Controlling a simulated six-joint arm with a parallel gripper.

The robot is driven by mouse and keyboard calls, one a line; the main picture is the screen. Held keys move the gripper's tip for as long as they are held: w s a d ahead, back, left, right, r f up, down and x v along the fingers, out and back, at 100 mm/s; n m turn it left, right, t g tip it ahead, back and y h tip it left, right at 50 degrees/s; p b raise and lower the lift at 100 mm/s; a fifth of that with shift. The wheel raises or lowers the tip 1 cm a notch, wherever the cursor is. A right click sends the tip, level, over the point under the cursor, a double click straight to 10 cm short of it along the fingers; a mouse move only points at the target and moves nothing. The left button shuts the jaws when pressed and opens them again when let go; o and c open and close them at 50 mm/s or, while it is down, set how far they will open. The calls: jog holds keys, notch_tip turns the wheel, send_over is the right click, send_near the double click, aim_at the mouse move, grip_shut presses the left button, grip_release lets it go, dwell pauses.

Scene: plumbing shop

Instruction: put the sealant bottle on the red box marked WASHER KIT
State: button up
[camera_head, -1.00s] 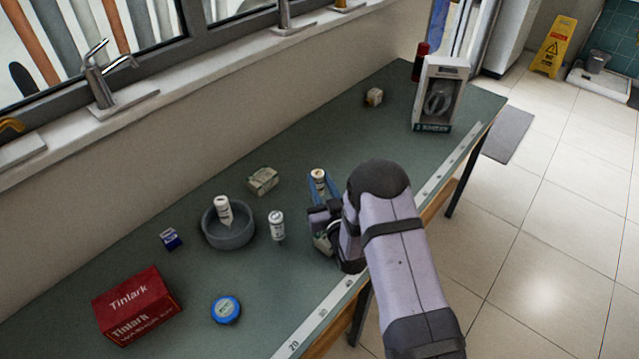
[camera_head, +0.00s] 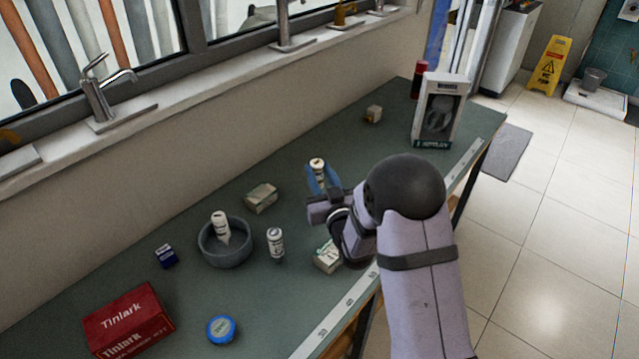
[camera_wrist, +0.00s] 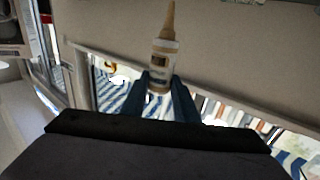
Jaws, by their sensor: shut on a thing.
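My gripper (camera_head: 322,181) has its blue fingers shut on a sealant bottle (camera_head: 317,164), above the bench. In the wrist view the bottle (camera_wrist: 161,66) is white with a tan cone nozzle and sits between the fingertips (camera_wrist: 160,88). That view appears upside down, with window below wall, so the nozzle seems to point down. The red WASHER KIT box (camera_head: 128,322), marked Tinlark, lies at the bench's near left, well left of my gripper. Its visible top is bare.
The far bench holds a boxed item (camera_head: 438,110).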

jog(key=shift+r, duration=0.35)
jog(key=shift+a, duration=0.15)
